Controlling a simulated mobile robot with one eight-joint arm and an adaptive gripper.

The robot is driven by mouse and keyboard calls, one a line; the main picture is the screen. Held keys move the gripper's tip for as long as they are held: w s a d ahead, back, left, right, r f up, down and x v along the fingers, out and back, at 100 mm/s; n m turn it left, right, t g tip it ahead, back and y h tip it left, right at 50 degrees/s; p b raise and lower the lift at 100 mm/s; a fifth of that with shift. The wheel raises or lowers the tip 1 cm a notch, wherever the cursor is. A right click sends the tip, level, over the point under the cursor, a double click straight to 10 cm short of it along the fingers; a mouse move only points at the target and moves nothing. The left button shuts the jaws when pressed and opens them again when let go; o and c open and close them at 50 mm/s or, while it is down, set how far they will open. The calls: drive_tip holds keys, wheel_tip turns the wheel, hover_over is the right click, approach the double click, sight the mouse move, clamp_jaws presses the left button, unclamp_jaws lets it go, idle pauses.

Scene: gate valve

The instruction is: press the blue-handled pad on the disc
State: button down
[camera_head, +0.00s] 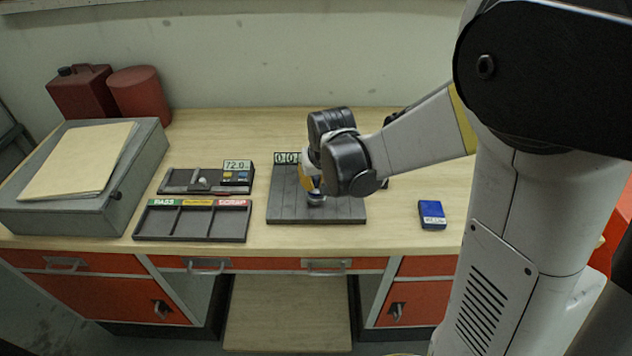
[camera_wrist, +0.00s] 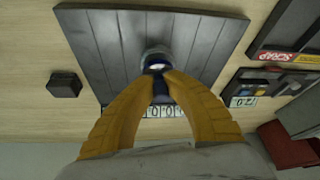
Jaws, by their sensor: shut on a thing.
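My gripper (camera_wrist: 159,77) is low over a dark grey grooved plate (camera_wrist: 210,38), its yellow fingers shut on the blue handle (camera_wrist: 158,86) of the pad. A rounded silvery piece (camera_wrist: 155,56) shows just beyond the fingertips, on or close to the plate. I cannot clearly tell pad from disc there. In the head view my gripper (camera_head: 311,186) is partly hidden by my wrist, and a small grey-blue round piece (camera_head: 316,200) shows under it on the plate (camera_head: 290,212). Whether the pad touches the disc is hidden.
A digit display (camera_head: 287,158) stands at the plate's back edge. A three-part tray (camera_head: 190,240) and a scale reading 72.0 (camera_head: 237,166) lie left. A blue box (camera_head: 432,214) lies right. A black block (camera_wrist: 65,84) sits beside the plate. Bare table (camera_head: 395,230) separates plate and box.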

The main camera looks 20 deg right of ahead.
drive_tip(key=shift+f+b, duration=0.55)
idle(1.5)
wheel_tip(320, 180, up, 7)
drive_tip(key=p, duration=0.5)
drive_tip(key=shift+r, duration=0.1)
